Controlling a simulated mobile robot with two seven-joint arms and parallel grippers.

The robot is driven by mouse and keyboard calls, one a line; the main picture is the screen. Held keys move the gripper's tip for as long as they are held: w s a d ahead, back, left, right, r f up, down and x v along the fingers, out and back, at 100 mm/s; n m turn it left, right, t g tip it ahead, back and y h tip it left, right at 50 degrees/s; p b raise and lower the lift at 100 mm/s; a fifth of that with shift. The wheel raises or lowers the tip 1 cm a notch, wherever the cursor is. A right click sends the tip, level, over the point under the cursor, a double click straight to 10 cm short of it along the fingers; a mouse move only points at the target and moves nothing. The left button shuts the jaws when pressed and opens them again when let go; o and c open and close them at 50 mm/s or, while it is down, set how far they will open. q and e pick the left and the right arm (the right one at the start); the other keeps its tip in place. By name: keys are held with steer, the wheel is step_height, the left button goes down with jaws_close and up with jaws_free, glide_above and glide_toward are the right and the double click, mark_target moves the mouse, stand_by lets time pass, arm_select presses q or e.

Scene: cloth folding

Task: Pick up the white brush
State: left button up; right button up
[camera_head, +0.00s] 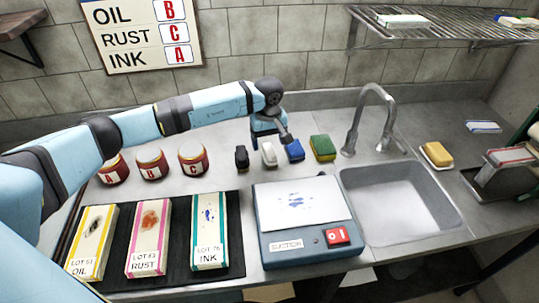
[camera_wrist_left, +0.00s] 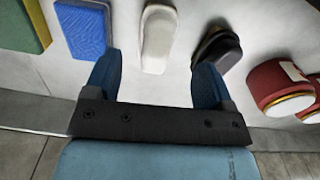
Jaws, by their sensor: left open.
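The white brush (camera_head: 268,154) lies on the steel counter behind the suction device, between a black brush and a blue block. My left gripper (camera_head: 272,136) is right above and behind it, pointing down. In the left wrist view the white brush (camera_wrist_left: 158,38) lies ahead of the gap between the two blue fingers of the open left gripper (camera_wrist_left: 156,66). Nothing is held. The fingers look apart from the brush, though the height between them is hard to tell. My right gripper does not show.
The black brush (camera_head: 241,157) stands close left of the white brush, the blue block (camera_head: 295,150) close right, then a green and yellow sponge (camera_head: 322,147). Red jars (camera_head: 192,158) stand further left. The suction device (camera_head: 300,222) is in front, the sink (camera_head: 400,200) right.

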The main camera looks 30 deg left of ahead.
mark_target(269, 149)
arm_select(q)
steer(key=f, duration=0.4)
steer(key=f+p, duration=0.1)
steer(key=f, duration=0.1)
steer(key=shift+w+f, duration=0.3)
steer(key=c, duration=1)
